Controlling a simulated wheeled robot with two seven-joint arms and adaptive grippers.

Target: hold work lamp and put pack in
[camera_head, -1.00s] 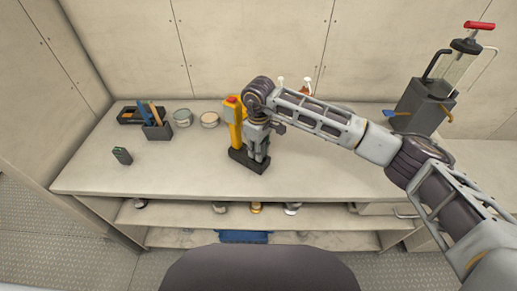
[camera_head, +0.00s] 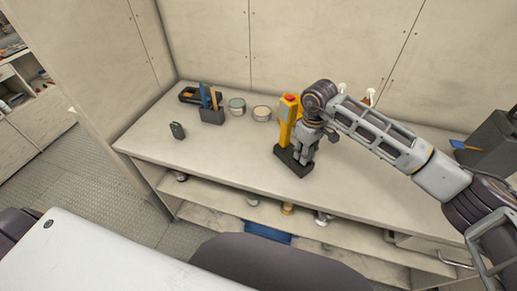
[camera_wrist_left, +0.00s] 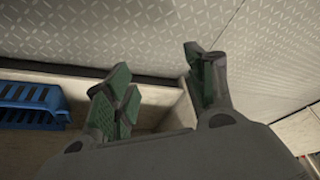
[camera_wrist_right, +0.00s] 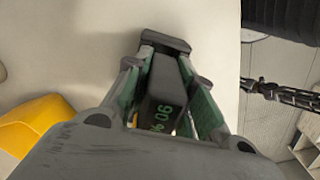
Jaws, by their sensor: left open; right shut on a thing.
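The work lamp (camera_head: 287,122) stands upright on the bench, a yellow body with a red top and a black foot. My right gripper (camera_head: 303,157) points down beside it and is shut on a dark part of it. In the right wrist view, that dark part, marked with green characters, lies between the fingers (camera_wrist_right: 165,85); the yellow body shows at the left. The pack (camera_head: 177,130), a small dark block with some green, stands apart on the left of the bench top. My left gripper (camera_wrist_left: 160,85) is open and empty; the head view does not show it.
Behind the pack are a dark tray (camera_head: 190,96), a holder with tools (camera_head: 212,116) and two tins (camera_head: 237,106). A grey pump unit (camera_head: 490,145) stands at right. Shelves below hold a blue crate (camera_head: 268,232), also in the left wrist view (camera_wrist_left: 30,105). Bench top between pack and lamp is clear.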

